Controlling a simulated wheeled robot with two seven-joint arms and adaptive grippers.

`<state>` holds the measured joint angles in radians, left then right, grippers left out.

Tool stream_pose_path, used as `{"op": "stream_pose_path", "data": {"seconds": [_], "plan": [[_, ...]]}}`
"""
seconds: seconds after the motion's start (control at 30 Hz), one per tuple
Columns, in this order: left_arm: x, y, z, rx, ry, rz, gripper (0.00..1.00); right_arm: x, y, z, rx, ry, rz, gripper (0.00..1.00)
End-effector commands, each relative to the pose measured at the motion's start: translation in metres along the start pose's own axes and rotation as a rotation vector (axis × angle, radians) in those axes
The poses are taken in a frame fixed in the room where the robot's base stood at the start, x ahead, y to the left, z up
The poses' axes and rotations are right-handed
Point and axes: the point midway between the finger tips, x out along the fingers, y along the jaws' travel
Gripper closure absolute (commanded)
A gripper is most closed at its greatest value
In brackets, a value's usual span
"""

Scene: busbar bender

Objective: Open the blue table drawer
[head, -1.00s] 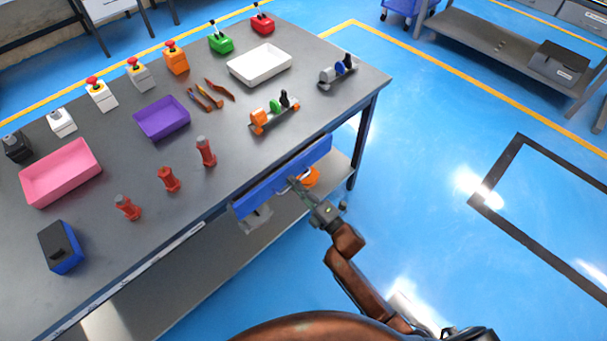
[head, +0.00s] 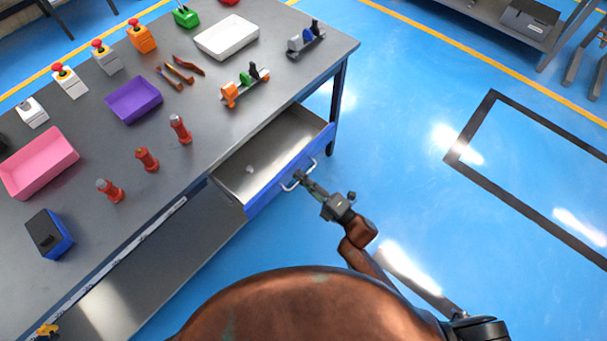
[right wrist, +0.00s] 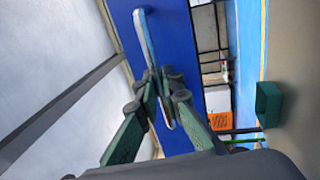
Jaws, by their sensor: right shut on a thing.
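The blue table drawer (head: 290,178) is pulled out from under the table's front edge in the head view. Its grey inside shows and looks empty apart from a small light spot. Its blue front (right wrist: 180,40) and light metal handle (right wrist: 148,45) also show in the right wrist view. My right gripper (head: 300,178) is at the handle, with its fingers (right wrist: 163,97) shut on the bar. The left gripper is not in view.
The grey table (head: 205,75) carries a pink tray (head: 38,162), a purple tray (head: 133,100), a white tray (head: 227,36), several red parts and button boxes. A shelf (head: 150,250) lies below the tabletop. The blue floor right of the drawer is clear.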

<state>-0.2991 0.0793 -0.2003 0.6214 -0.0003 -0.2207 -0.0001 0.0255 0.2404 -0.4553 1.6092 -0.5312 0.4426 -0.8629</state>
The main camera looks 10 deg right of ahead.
Motion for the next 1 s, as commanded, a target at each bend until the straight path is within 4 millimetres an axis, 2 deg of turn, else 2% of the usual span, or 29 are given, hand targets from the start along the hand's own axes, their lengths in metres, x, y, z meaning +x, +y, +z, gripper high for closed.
{"op": "stream_pose_path", "data": {"seconds": [0.2, 0.23, 0.33, 0.67, 0.77, 1.0], "plan": [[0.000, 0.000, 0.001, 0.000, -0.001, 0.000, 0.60, -0.001, -0.001, 0.000, 0.000, -0.001, -0.002, 1.00], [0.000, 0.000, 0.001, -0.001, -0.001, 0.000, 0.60, -0.001, -0.001, 0.000, 0.000, -0.001, -0.002, 0.92], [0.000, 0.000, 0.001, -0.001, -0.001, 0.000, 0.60, -0.001, -0.001, 0.000, 0.000, -0.002, -0.002, 0.85], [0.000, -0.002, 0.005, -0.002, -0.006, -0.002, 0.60, -0.004, -0.001, 0.001, 0.000, -0.002, -0.001, 0.85], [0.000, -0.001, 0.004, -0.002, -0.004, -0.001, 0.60, -0.013, -0.001, 0.001, -0.001, -0.003, -0.002, 0.85], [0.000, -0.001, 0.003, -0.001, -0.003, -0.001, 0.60, -0.061, -0.002, 0.001, 0.000, -0.003, -0.005, 0.85]]}}
